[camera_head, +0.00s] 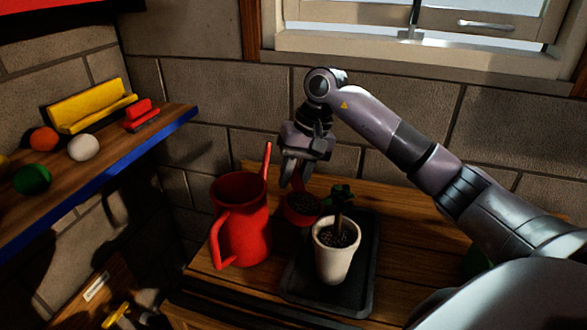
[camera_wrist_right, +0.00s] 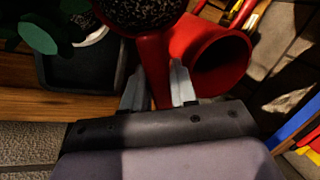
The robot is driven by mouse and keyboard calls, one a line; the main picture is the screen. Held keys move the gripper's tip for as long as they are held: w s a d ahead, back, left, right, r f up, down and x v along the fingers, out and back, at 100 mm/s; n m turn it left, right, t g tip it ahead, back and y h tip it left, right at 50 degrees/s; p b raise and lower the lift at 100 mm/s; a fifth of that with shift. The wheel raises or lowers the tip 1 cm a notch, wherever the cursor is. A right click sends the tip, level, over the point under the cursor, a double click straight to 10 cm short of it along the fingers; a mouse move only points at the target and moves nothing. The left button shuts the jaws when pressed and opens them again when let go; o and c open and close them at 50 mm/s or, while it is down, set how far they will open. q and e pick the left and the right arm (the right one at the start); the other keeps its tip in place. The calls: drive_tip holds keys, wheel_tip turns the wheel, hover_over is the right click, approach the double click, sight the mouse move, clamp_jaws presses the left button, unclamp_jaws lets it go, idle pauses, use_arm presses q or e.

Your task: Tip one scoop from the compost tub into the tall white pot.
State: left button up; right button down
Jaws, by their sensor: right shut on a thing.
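My right gripper (camera_head: 293,178) is shut on the handle of a red scoop (camera_head: 302,209). Dark compost fills the scoop's round bowl. In the right wrist view the scoop (camera_wrist_right: 153,55) runs up from between my right gripper's fingertips (camera_wrist_right: 158,85). The tall white pot (camera_head: 334,262) stands upright on a black tray (camera_head: 365,245) with a leafy plant and dark soil in it. The scoop is behind and left of the pot, apart from its rim. I cannot make out the compost tub. My left gripper is not in view.
A red watering can (camera_head: 240,220) stands close left of the scoop. The wooden bench (camera_head: 410,230) is clear right of the tray. A shelf (camera_head: 150,130) with a blue edge holds balls and yellow and red items at left. Something green (camera_head: 477,260) is partly hidden behind my arm.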

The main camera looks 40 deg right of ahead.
wheel_tip(320, 180, down, 3)
drive_tip(key=shift+r+y+b, duration=0.15)
drive_tip(key=shift+y+b, duration=0.25)
drive_tip(key=shift+b, duration=0.7)
drive_tip(key=shift+s+d+t+y+b, duration=0.15)
drive_tip(key=shift+d+t+y+b, duration=0.35)
drive_tip(key=shift+y+b, duration=1.55)
drive_tip(key=shift+s+d+t+y+b, duration=0.15)
drive_tip(key=shift+t+y+b, duration=0.85)
drive_tip(key=shift+b, duration=1.9)
drive_tip(key=shift+s+d+t+y+b, duration=0.1)
drive_tip(key=shift+d+t+y+b, duration=0.35)
drive_tip(key=shift+y+b, duration=1.65)
drive_tip(key=shift+r+h+b, duration=0.15)
drive_tip(key=shift+h+b, duration=0.2)
drive_tip(key=shift+h, duration=0.1)
wheel_tip(320, 180, up, 6)
drive_tip(key=shift+f+p, duration=0.1)
drive_tip(key=shift+p, duration=1)
